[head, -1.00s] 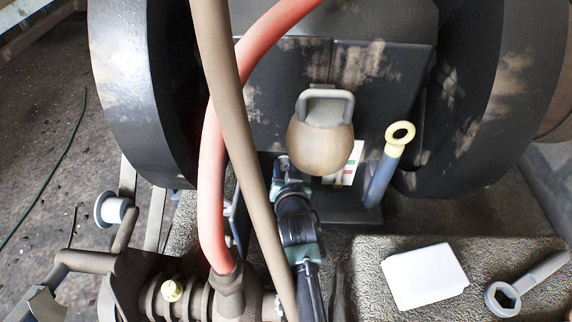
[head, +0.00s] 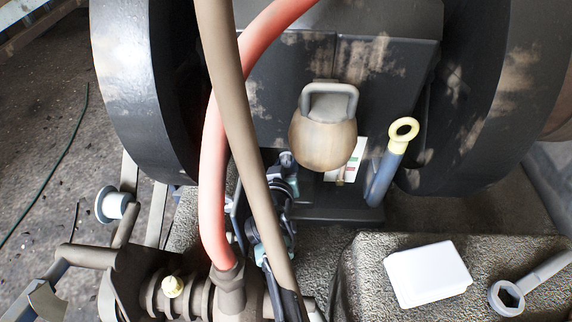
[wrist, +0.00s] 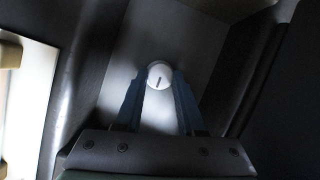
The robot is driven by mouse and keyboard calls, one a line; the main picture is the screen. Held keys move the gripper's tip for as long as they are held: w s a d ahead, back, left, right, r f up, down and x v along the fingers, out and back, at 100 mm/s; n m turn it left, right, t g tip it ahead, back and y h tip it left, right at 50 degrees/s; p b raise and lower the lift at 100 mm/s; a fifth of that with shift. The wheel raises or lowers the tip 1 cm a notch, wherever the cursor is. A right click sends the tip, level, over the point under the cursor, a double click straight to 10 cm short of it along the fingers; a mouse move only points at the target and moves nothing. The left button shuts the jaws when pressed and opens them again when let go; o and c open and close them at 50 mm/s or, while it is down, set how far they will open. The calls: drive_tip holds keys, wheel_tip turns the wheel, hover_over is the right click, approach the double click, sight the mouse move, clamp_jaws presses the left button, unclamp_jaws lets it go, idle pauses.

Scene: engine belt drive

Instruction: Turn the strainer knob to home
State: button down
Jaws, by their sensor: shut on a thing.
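The strainer knob (wrist: 159,75) is a small, round, pale knob with a dark line on its face. In the wrist view it sits between the fingertips of my gripper (wrist: 160,80), which is shut on it. The line stands close to upright in that view, tilted slightly. In the head view my arm is partly covered by the brown hose and the red hose, and the knob and fingertips cannot be made out there.
A brown hose (head: 228,110) and a red hose (head: 211,170) cross in front of my arm. A kettlebell-shaped weight (head: 323,143) and a blue tube with a yellow ring (head: 386,170) stand to the right. A white box (head: 428,273) and a wrench (head: 508,296) lie at lower right.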

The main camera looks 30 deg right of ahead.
idle(0.3)
drive_tip(key=c, duration=0.5)
unclamp_jaws()
